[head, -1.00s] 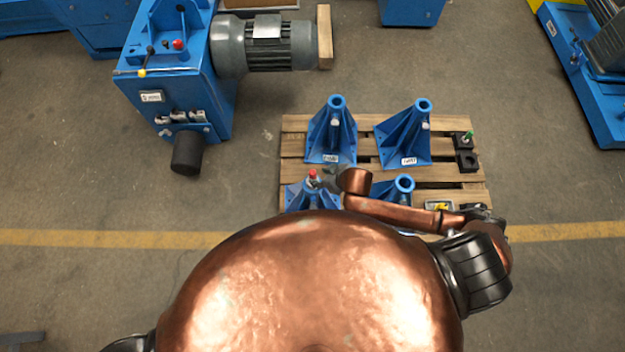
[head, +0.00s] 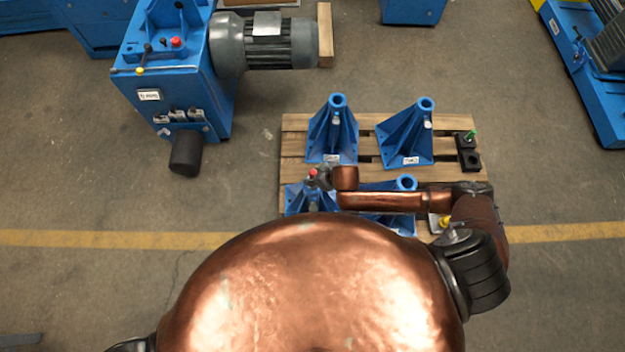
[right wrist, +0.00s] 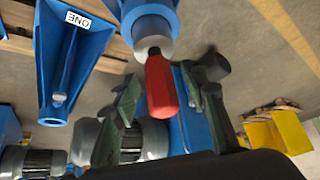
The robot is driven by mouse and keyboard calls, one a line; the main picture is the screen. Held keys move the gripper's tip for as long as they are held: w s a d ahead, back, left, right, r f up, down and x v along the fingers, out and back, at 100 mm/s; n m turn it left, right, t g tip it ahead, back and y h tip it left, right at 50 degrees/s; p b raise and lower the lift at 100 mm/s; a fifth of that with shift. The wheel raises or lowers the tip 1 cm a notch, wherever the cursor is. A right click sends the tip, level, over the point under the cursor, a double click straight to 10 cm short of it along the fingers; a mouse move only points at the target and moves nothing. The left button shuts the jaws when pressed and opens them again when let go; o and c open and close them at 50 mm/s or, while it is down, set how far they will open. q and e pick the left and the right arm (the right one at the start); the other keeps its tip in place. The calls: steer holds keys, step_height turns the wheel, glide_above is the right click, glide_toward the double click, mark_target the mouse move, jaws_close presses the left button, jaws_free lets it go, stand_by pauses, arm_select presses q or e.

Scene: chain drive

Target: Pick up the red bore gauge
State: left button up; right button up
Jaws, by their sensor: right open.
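The red bore gauge (head: 313,172) stands at the top of the near-left blue bracket (head: 296,198) on the pallet. In the right wrist view its red handle (right wrist: 161,88) points toward the camera, with a pale metal part at the bracket's round bore (right wrist: 150,25). My right gripper (head: 325,178) is right beside the gauge in the head view. In the right wrist view the right gripper (right wrist: 165,90) is open, with one finger on each side of the red handle. I cannot tell whether either finger touches it. My left gripper is not in view.
The wooden pallet (head: 365,148) holds more blue brackets (head: 332,135), and black blocks with a green-topped item (head: 469,136) at its right. My right forearm covers part of the near-right bracket (head: 406,183). A blue machine with a grey motor (head: 280,42) stands behind left. Floor left of the pallet is clear.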

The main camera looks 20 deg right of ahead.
jaws_close()
stand_by(0.5)
stand_by(0.3)
steer(key=shift+w+r, duration=0.1)
steer(key=shift+r, duration=0.1)
